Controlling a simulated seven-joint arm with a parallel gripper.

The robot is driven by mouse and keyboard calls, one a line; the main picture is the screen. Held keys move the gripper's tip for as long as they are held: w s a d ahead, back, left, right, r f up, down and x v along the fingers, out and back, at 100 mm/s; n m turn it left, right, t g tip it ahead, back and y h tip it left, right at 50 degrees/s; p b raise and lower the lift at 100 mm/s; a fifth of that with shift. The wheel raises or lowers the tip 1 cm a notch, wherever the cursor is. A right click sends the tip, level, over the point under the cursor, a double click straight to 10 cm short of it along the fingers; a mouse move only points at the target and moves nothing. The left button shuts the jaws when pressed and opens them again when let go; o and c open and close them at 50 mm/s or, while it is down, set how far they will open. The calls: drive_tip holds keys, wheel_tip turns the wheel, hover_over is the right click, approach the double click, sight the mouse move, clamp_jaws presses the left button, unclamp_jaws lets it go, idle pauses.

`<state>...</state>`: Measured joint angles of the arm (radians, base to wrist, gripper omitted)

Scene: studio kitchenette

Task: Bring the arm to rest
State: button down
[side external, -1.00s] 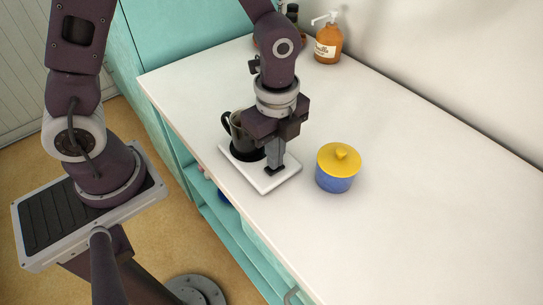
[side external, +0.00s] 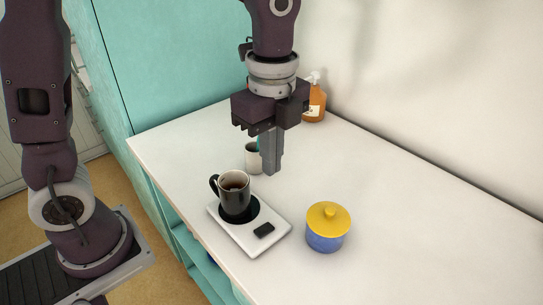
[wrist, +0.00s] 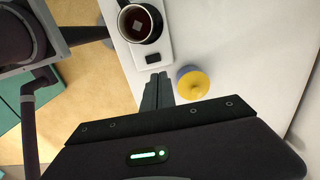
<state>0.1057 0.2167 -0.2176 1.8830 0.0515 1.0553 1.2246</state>
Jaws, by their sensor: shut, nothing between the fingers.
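My gripper (side external: 272,172) hangs above the counter with its fingers together and nothing between them. In the wrist view its fingers (wrist: 158,76) are also closed. The gripper is clear of the black mug (side external: 234,194), which stands upright on the black round pad of a white tray (side external: 247,242) and holds a dark drink. The mug also shows at the top of the wrist view (wrist: 151,35). A small black block or button (side external: 264,230) is on the tray's near right part.
A blue pot with a yellow lid (side external: 328,226) stands right of the tray. A white cup (side external: 253,160) stands behind the gripper, partly hidden. An orange pump bottle (side external: 314,102) is by the wall. The white counter (side external: 420,220) is clear at the right.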

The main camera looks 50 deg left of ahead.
drive_tip(key=shift+r, duration=0.15)
drive_tip(key=s+a+r+n+t, duration=0.2)
drive_tip(key=s+a+n, duration=0.2)
drive_tip(key=s+n, duration=0.3)
drive_tip(key=s+a+r+n+t, duration=0.2)
drive_tip(key=s+n, duration=0.5)
drive_tip(key=n, duration=0.4)
drive_tip(key=a+t, duration=0.1)
drive_tip(key=a, duration=0.1)
drive_tip(key=shift+s+a+r+t, duration=0.25)
drive_tip(key=shift+a+r+t, duration=0.05)
drive_tip(key=shift+a+r, duration=0.1)
